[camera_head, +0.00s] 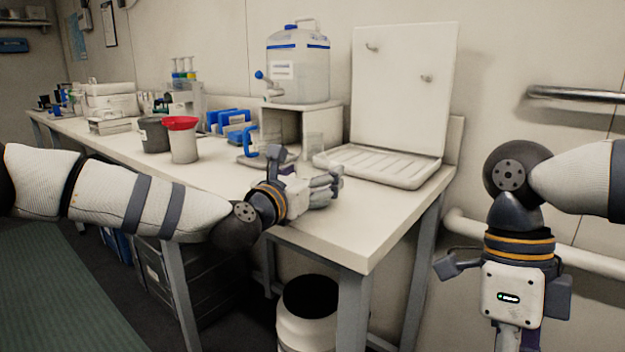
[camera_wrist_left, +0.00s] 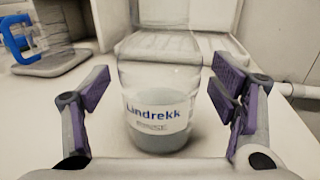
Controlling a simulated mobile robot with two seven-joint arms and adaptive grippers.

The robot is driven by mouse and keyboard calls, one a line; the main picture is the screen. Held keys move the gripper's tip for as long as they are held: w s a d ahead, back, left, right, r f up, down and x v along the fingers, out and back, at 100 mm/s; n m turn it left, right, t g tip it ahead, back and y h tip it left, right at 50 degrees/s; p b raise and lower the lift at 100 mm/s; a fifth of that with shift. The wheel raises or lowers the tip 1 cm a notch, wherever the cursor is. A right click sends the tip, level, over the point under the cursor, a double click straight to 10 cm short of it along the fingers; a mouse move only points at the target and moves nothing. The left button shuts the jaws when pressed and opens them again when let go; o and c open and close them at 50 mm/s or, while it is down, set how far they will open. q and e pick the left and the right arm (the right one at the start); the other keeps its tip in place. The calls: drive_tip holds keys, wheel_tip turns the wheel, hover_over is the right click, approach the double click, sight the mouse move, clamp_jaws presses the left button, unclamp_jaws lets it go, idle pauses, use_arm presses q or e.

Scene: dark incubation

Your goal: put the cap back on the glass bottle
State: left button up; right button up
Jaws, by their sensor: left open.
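A clear glass bottle (camera_wrist_left: 158,105) labelled "Lindrekk" stands upright on the bench in the left wrist view. Its lower part looks greyish, and its upper rim is hard to make out. My left gripper (camera_wrist_left: 160,80) is open, with one finger on each side of the bottle and visible gaps between. In the head view my left gripper (camera_head: 325,183) is low over the bench near its front edge, and the bottle is hard to make out there. My right gripper (camera_head: 513,300) hangs down right of the bench, its fingertips cut off by the frame. I cannot identify the cap.
A white ribbed tray with an upright back panel (camera_head: 405,85) stands behind the left gripper. A water container (camera_head: 298,75) sits on a stand to its left. A red-rimmed beaker (camera_head: 183,143) and blue-handled items (camera_head: 232,122) are farther left. The bench's right front corner (camera_head: 370,235) is clear.

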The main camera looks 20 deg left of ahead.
sight(307, 152)
use_arm(q)
drive_tip(key=shift+w, duration=0.3)
drive_tip(key=shift+c, duration=0.4)
